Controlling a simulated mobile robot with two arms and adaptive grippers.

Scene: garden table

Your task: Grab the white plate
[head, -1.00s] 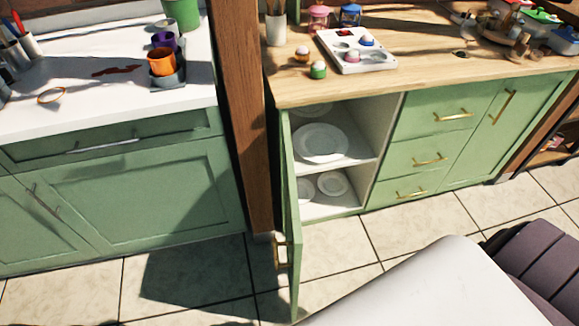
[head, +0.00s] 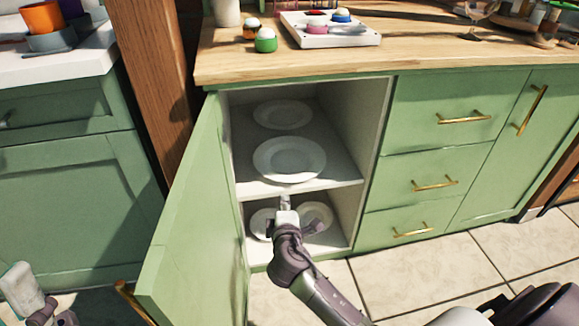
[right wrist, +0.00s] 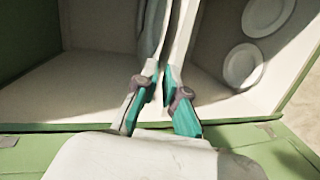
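The large white plate (head: 289,160) lies flat at the front of the cabinet's upper shelf. A second white plate (head: 283,114) lies behind it. Two smaller white plates, a left one (head: 262,223) and a right one (head: 316,216), are in the lower compartment; they also show at right in the right wrist view (right wrist: 243,66). My right gripper (head: 285,203) is at the shelf's front edge, below the large plate. In the right wrist view its fingers (right wrist: 161,80) are slightly apart with no plate between them. My left gripper (head: 25,290) is at lower left, its fingers unclear.
The shelf (head: 345,172) divides the open green cabinet. Its door (head: 200,215) stands open on the left, between my two grippers. The wooden countertop (head: 420,55) above holds a white tray (head: 330,38) and small items. Closed drawers (head: 436,150) are to the right.

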